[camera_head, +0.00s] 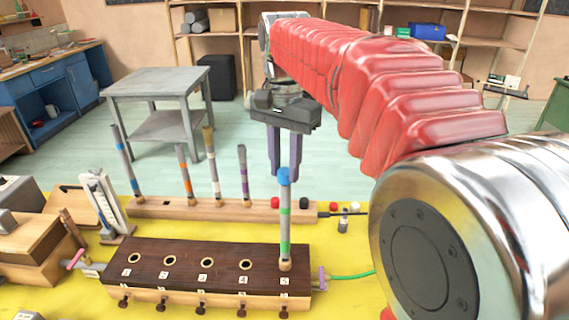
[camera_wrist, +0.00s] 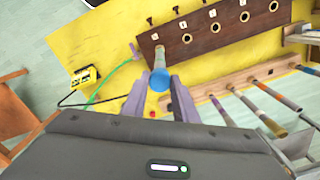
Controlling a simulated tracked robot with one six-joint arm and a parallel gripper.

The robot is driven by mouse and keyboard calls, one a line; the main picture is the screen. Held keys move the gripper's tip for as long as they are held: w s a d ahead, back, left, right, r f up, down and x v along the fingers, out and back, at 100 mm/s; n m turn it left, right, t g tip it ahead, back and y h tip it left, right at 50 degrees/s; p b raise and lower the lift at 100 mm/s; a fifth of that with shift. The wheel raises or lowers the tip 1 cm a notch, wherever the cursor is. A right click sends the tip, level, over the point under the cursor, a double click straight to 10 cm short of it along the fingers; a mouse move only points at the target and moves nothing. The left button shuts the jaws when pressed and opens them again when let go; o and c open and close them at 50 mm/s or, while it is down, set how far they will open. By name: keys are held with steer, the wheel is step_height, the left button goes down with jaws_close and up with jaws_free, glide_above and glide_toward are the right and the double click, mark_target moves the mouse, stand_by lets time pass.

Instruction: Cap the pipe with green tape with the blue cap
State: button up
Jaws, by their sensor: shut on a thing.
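The pipe with green tape (camera_head: 285,237) stands upright in the rightmost hole of the dark wooden block (camera_head: 190,259). The blue cap (camera_head: 284,177) is at the pipe's top end, in line with it, and looks to be on it. How far down it sits cannot be told. My gripper (camera_head: 285,170) points down from above, its purple fingers closed on the blue cap. In the wrist view the blue cap (camera_wrist: 158,82) is between my fingertips (camera_wrist: 160,88), with the pipe (camera_wrist: 160,62) running away below it.
Several pipes with other tape colours stand in a light wooden rack (camera_head: 165,208) behind the block. Small caps, including a red cap (camera_head: 275,203), lie around the rack's right end. A green cable (camera_head: 350,276) runs right of the block. A chart stand (camera_head: 104,207) is at left.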

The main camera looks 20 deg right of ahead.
mark_target(286, 175)
steer(key=shift+f, duration=1.25)
steer(key=o, duration=1.1)
step_height(286, 175, up, 14)
steer(key=shift+f, duration=0.2)
stand_by(0.3)
stand_by(0.7)
steer(key=s+f+n+t, duration=0.5)
steer(key=s+f+n, duration=0.4)
steer(key=s+f, duration=0.9)
step_height(286, 175, down, 5)
steer(key=shift+s+a+r+n+t, duration=0.2)
steer(key=shift+s+n+t, duration=0.1)
